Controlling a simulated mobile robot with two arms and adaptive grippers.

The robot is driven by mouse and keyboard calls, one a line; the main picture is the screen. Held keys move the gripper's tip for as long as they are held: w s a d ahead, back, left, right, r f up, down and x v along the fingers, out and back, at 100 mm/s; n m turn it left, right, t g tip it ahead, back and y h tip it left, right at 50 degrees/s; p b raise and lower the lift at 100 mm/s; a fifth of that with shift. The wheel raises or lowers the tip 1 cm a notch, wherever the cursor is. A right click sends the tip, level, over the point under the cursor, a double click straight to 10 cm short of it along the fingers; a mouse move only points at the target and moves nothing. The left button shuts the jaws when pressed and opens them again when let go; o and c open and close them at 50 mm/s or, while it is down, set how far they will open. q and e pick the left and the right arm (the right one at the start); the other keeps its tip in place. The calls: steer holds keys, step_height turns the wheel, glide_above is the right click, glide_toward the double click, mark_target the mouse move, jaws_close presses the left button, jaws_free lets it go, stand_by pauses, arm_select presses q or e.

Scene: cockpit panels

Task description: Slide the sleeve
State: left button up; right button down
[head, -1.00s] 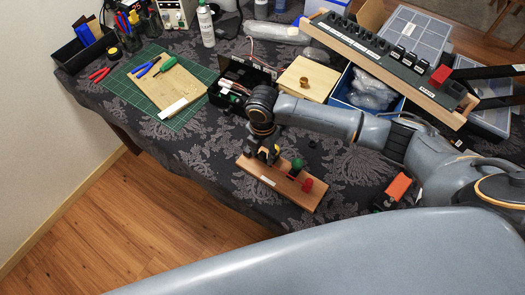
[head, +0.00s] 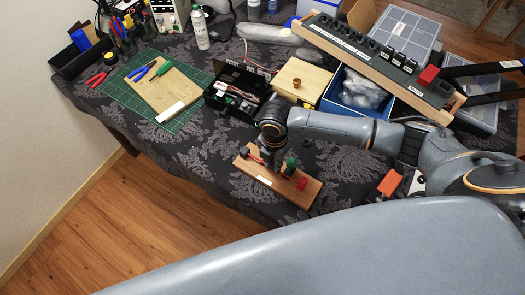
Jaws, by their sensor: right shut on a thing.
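A small wooden board (head: 272,178) with a white label lies near the table's front edge. A green knob (head: 291,164) and a red piece (head: 302,184) stand on its right part. Another slim red part (head: 256,159) shows at its left part. My right gripper (head: 268,163) points down at the left part of the board, beside the green knob. It is shut on a fitting there, mostly hidden by the gripper and wrist. I cannot tell which part is the sleeve. My left gripper is not in view.
An open black toolbox (head: 228,101) and a wooden box (head: 302,78) stand behind my right wrist. A green cutting mat (head: 113,93) lies at left. A long switch panel (head: 378,62) rests at the back right. An orange block (head: 390,182) lies right of the board.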

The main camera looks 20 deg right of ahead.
mark_target(272, 163)
steer(key=shift+w+a, duration=0.1)
steer(key=c, duration=1.2)
jaws_free()
steer(key=shift+w, duration=0.1)
steer(key=shift+r, duration=0.1)
step_height(272, 163, up, 12)
steer(key=shift+f, duration=0.1)
